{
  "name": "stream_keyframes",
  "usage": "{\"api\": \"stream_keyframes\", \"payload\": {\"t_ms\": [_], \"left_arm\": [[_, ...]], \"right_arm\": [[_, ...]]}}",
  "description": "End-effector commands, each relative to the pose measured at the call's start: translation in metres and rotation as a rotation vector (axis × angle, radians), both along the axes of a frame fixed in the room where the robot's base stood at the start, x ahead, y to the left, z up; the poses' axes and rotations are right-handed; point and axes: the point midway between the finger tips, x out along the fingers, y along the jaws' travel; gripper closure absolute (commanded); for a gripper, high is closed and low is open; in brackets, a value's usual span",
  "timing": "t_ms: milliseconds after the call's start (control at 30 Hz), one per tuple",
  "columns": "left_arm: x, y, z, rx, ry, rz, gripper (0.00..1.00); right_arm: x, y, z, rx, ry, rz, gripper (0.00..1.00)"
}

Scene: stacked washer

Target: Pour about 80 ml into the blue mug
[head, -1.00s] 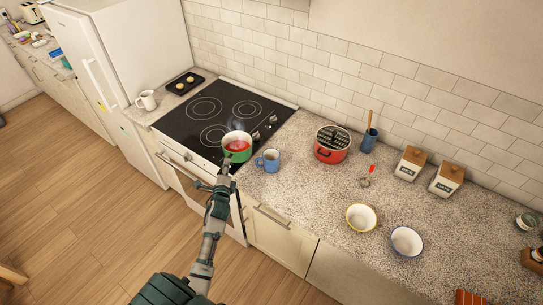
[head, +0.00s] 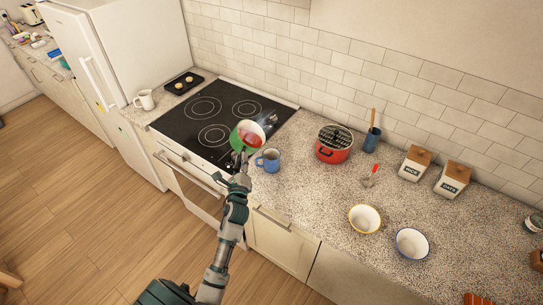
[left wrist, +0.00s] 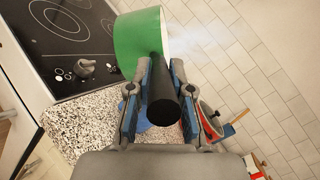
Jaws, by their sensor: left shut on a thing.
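A small green pot (head: 238,138) with a white inside holds red contents and gives off faint steam. It is tilted, its mouth turned to the right, above the cooktop's right front edge. My left gripper (head: 241,166) is shut on the pot's black handle (left wrist: 162,100), between both fingers in the left wrist view. The blue mug (head: 269,161) stands upright on the counter just right of the pot and below it. The mug's inside is too small to read. No stream shows between pot and mug. My right gripper is out of view.
The black cooktop (head: 205,108) lies left of the mug. A red lidded pot (head: 333,147) stands to its right, with a blue utensil holder (head: 371,140) behind. A yellow-rimmed bowl (head: 364,219) and a blue-rimmed bowl (head: 411,244) sit further right. Speckled counter around the mug is free.

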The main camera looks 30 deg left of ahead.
Motion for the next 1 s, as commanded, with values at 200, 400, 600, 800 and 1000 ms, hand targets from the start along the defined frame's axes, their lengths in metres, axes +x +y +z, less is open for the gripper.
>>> {"api": "stream_keyframes", "payload": {"t_ms": [200, 400, 600, 800, 1000], "left_arm": [[0.003, -0.009, -0.004, 0.100, 0.025, 0.000, 1.00], [0.004, -0.014, -0.004, 0.155, 0.038, 0.000, 1.00], [0.004, -0.016, -0.005, 0.189, 0.048, 0.001, 1.00], [0.005, -0.017, -0.009, 0.225, 0.058, 0.001, 1.00], [0.005, -0.020, -0.012, 0.272, 0.071, 0.002, 1.00]], "right_arm": [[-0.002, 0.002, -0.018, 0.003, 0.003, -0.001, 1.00], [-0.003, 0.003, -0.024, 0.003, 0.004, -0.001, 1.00], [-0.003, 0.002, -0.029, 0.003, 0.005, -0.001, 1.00], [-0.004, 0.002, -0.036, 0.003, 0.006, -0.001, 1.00], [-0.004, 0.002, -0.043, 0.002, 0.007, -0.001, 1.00]]}}
